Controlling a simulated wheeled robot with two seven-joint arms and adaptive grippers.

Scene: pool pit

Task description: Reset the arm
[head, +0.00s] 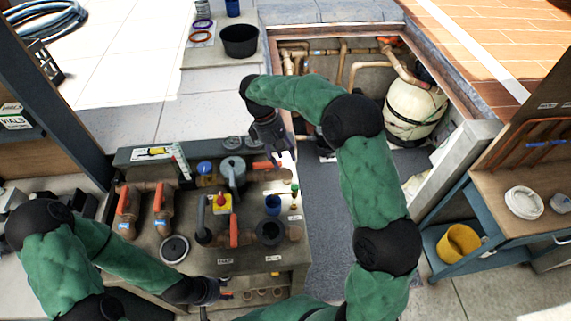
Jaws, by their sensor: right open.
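My left arm, in a green sleeve, comes in from the lower left. Its gripper (212,293) is at the front edge of the workbench, low in the view; its fingers are small and I cannot tell whether they are open. My right arm, also green-sleeved, arches up from the bottom and bends back left. Its gripper (284,157) points down at the back right of the bench, open, with pale fingertips. It is close to the bench fittings; I see nothing held in it.
The workbench (140,246) carries orange-handled valves (162,196), a red-and-yellow valve (221,203), a blue cup (273,205) and a black ring (174,248). Behind is an open pit with pipes and a white tank (413,110). A side table (490,160) stands right, with a yellow bucket (458,243) below.

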